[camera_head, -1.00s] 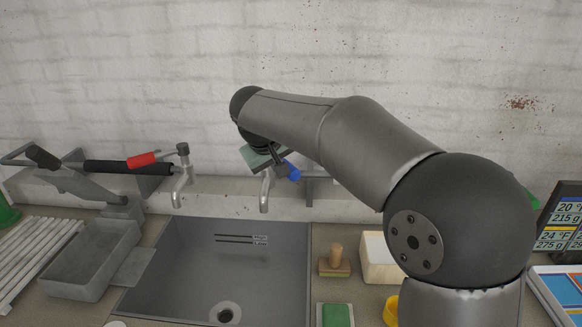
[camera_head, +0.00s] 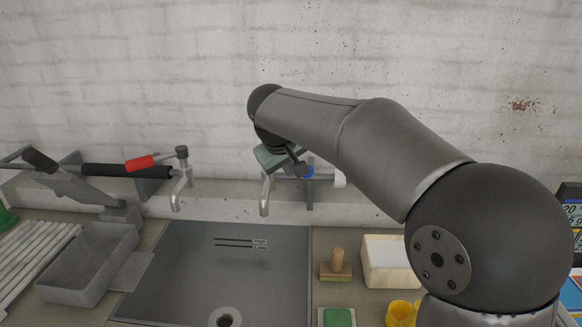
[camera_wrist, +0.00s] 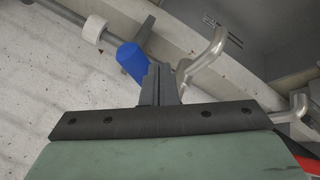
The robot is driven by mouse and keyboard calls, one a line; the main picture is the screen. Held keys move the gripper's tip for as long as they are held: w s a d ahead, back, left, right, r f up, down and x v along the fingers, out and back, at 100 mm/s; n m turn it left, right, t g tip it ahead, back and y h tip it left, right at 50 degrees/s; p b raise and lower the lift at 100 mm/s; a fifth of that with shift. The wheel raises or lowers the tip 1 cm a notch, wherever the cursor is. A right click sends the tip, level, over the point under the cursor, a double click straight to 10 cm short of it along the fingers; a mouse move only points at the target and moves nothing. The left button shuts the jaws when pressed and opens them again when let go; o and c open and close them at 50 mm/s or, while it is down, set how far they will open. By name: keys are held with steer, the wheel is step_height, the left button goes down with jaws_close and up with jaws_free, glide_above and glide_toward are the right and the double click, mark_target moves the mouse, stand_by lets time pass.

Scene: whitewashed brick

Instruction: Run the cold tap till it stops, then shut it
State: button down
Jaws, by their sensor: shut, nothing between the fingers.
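The cold tap has a silver spout (camera_head: 265,192) over the back edge of the sink, with a blue lever (camera_head: 308,172) to its right. In the wrist view the blue lever (camera_wrist: 132,60) lies just left of my fingers, and the cold spout (camera_wrist: 205,55) is to their right. My gripper (camera_head: 299,167) is shut and empty, right beside the lever; whether it touches it I cannot tell. My gripper partly hides the tap body and lever in the head view. No water shows under the cold spout.
Left of it stands another tap (camera_head: 178,190) with a red lever (camera_head: 140,162). The grey sink (camera_head: 180,275) is empty, with two dark marked lines on its back wall. A brush (camera_head: 336,265), a wooden box (camera_head: 388,250) and a yellow cup (camera_head: 402,312) stand to the right.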

steer(key=s+f+b+v, duration=0.1)
steer(key=v, duration=1)
steer(key=s+d+f+m+g, duration=0.3)
steer(key=s+d+f, duration=0.8)
steer(key=d+f, duration=0.35)
steer(key=s+d+f+m+g+y, duration=0.1)
steer(key=s+d+f+m, duration=0.3)
steer(key=s+f, duration=0.9)
steer(key=s+d+g, duration=0.1)
steer(key=s+d, duration=0.1)
steer(key=d, duration=0.1)
steer(key=shift+g, duration=0.4)
